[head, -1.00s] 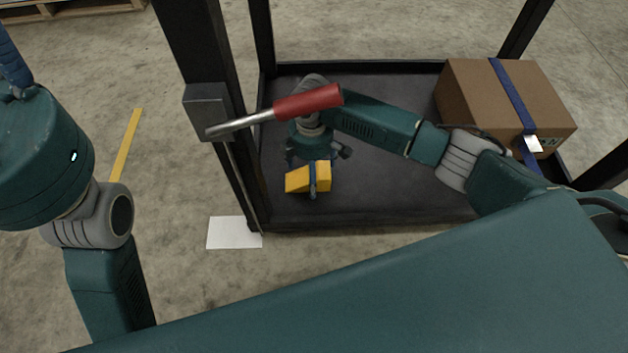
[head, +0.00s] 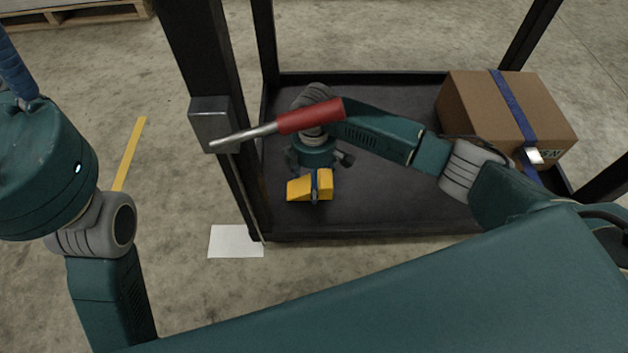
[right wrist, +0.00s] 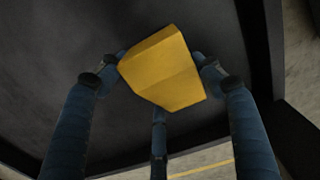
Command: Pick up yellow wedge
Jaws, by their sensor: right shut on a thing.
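The yellow wedge (head: 299,188) is over the near left part of the dark trailer deck (head: 390,205). My right gripper (head: 315,184) is shut on it, with a finger across its near side. In the right wrist view the wedge (right wrist: 162,70) sits between the blue-grey fingers of the right gripper (right wrist: 158,85), tilted in the picture. I cannot tell whether the wedge touches the deck.
A brown cardboard box (head: 500,112) with a blue strap stands at the deck's right side. A dark post (head: 205,60) with a red-handled lever (head: 310,116) rises left of my right gripper. A white sheet (head: 236,241) lies on the floor.

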